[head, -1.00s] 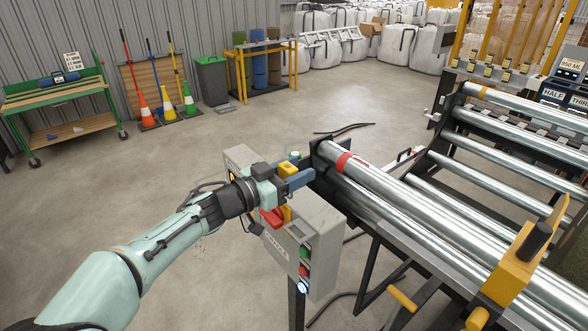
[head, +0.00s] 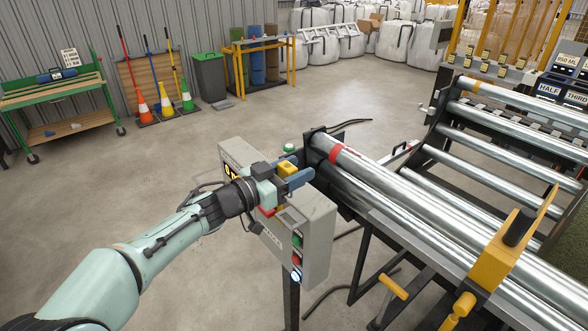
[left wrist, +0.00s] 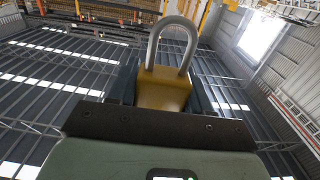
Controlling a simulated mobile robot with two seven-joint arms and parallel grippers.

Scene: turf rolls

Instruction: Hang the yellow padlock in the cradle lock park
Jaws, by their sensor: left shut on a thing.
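My left gripper (head: 297,176) is shut on the yellow padlock (head: 287,167). In the left wrist view the padlock's yellow body (left wrist: 163,90) sits between the fingers, with its grey shackle standing up and closed in a loop. In the head view the gripper is over the top of the grey control box (head: 300,222), near the end of the steel rollers. A red part (head: 266,211) on the box shows just below the gripper, partly hidden by it. I cannot tell which part is the cradle lock park. My right gripper is not in view.
Long steel rollers (head: 400,205) in a dark frame lie right of the box. A yellow bracket (head: 510,250) stands at lower right. A green bench (head: 58,95), cones (head: 165,105) and a grey bin (head: 210,75) stand at the back left. Open floor lies between.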

